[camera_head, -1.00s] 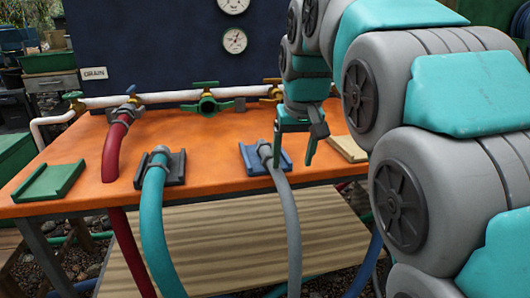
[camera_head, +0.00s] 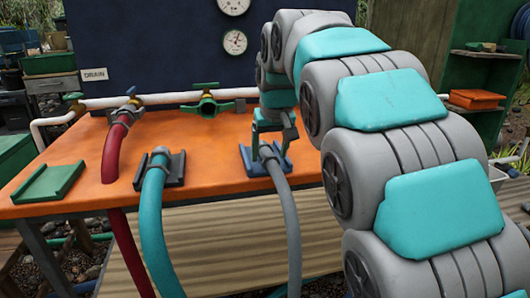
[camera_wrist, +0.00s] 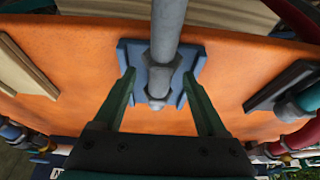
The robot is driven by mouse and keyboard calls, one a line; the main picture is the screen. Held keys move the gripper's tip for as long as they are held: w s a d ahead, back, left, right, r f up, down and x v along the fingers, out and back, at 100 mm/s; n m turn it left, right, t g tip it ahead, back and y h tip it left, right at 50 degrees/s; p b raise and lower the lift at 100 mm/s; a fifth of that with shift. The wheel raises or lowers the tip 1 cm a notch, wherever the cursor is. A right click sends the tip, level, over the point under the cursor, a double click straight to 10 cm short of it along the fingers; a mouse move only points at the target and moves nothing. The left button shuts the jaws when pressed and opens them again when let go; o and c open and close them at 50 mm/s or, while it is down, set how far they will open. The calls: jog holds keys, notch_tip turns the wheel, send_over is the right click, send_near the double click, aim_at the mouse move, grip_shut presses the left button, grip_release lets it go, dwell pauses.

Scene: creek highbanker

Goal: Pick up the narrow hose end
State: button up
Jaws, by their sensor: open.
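The grey hose (camera_head: 287,215), thinner than the teal one, rests with its end coupling (camera_head: 267,153) in a blue cradle (camera_head: 246,160) on the orange table. In the wrist view the grey coupling (camera_wrist: 160,80) lies in the blue cradle (camera_wrist: 133,52), with the hose (camera_wrist: 167,20) running up out of the picture. My gripper (camera_head: 271,142) is above the cradle. In the wrist view my open gripper (camera_wrist: 158,76) has one green finger on each side of the coupling, with visible gaps. Whether the fingertips are down at the coupling's height is hard to tell.
A teal hose (camera_head: 152,200) lies in a dark cradle (camera_head: 175,170) to the left. A red hose (camera_head: 117,140) joins the white pipe behind. An empty green cradle (camera_head: 50,183) sits at the table's left. A green valve (camera_head: 207,107) stands at the back.

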jog(key=shift+w+a+f, duration=0.1)
jog(key=shift+w+f, duration=0.1)
jog(key=shift+f, duration=0.4)
grip_shut()
dwell(1.0)
